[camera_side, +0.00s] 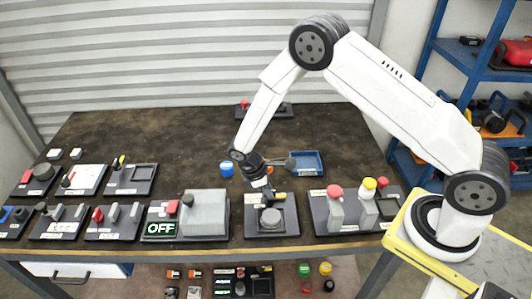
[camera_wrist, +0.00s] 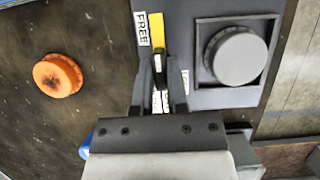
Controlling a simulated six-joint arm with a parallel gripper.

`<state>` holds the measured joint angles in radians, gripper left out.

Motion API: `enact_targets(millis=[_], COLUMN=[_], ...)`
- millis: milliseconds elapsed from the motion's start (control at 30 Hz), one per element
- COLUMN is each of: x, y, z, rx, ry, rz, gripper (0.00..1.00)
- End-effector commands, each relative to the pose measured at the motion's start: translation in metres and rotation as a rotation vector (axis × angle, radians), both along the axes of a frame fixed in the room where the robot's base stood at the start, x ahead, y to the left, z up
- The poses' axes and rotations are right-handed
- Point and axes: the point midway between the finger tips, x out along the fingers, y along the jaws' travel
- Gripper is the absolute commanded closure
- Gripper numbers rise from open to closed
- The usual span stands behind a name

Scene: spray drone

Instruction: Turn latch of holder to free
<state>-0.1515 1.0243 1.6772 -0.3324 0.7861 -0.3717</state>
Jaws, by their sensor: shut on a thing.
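The holder is a dark plate (camera_side: 252,227) near the front edge of the table, with a grey round cap in a square frame. In the wrist view the plate (camera_wrist: 215,8) and grey cap (camera_wrist: 238,54) lie to the right. The latch (camera_wrist: 156,28) is a narrow bar with a yellow end and a black part. Its yellow end lies beside the FREE label (camera_wrist: 142,28). My gripper (camera_wrist: 160,65) is shut on the latch, one finger on each side. Another label between the fingers is partly hidden. In the side view my gripper (camera_side: 267,187) is over the holder's back part.
An orange cap (camera_wrist: 57,75) lies on the table to the left in the wrist view. A blue cap (camera_side: 227,169) and a blue tray (camera_side: 306,163) stand behind the holder. A grey OFF box (camera_side: 205,212) is at left and a button panel (camera_side: 352,222) at right, both close.

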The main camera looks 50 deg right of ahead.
Motion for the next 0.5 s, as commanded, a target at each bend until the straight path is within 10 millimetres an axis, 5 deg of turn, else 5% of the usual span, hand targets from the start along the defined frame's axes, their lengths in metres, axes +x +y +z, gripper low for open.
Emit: enact_targets(millis=[167, 200, 300, 500], x=[-0.0007, -0.0008, -0.0007, -0.0003], y=[-0.0006, -0.0006, -0.0006, -0.0003], z=[-0.0001, 0.0000, -0.0001, 0.0000], rx=[-0.001, -0.001, -0.001, -0.001], ry=[0.003, 0.003, 0.003, 0.002], rz=[0.004, 0.004, 0.003, 0.001], gripper=[1.00, 0.76, 0.47, 0.47])
